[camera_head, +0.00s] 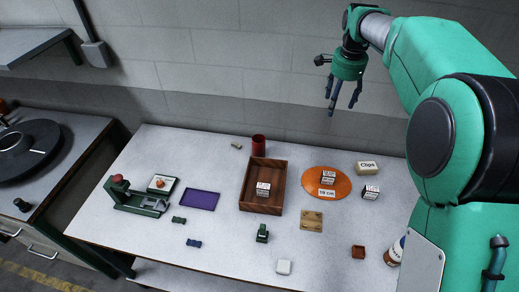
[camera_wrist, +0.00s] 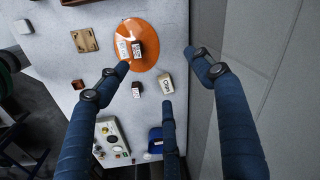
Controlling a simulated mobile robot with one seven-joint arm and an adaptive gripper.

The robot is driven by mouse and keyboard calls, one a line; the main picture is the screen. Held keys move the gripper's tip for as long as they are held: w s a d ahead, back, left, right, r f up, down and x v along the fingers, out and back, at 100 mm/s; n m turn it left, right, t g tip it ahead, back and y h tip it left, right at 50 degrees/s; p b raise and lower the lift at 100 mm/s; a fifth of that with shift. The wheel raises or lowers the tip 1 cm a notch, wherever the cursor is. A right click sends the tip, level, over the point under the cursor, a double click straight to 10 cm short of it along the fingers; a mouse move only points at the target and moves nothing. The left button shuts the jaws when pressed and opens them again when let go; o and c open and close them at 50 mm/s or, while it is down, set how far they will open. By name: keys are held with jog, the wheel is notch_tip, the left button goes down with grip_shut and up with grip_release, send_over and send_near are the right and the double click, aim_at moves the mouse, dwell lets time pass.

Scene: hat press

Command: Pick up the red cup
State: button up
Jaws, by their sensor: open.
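The red cup (camera_head: 258,145) stands upright at the back edge of the table, just behind the wooden tray, in the head view. It does not show clearly in the wrist view. My gripper (camera_head: 342,98) hangs high in the air in front of the wall, to the right of the cup and well above the table. Its fingers are spread apart and hold nothing. In the wrist view my gripper (camera_wrist: 158,85) shows its dark blue fingers open above the table.
A wooden tray (camera_head: 247,187) with a small labelled box stands in front of the cup. An orange disc (camera_head: 313,186), a Clips box (camera_head: 367,168), a purple mat (camera_head: 199,200) and a green press (camera_head: 130,198) lie around it. The wall (camera_head: 220,70) rises close behind the table.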

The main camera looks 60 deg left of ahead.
jog(key=s+a+f, duration=0.4)
jog(key=a+f, duration=0.1)
jog(key=a, duration=0.2)
jog(key=s+a+f, duration=0.3)
jog(key=a+f, duration=0.3)
jog(key=a, duration=0.1)
jog(key=g+h, duration=0.1)
send_near(258, 150)
jog(key=w+a+r, duration=0.1)
jog(key=w+a, duration=0.1)
jog(key=shift+s+a+m, duration=0.15)
jog(key=shift+s+m, duration=0.05)
jog(key=shift+m, duration=0.1)
jog(key=shift+f+b, duration=0.75)
jog(key=shift+f, duration=3.5)
jog(key=shift+f+b, duration=0.6)
jog(key=shift+f, duration=2)
jog(key=shift+c, duration=0.5)
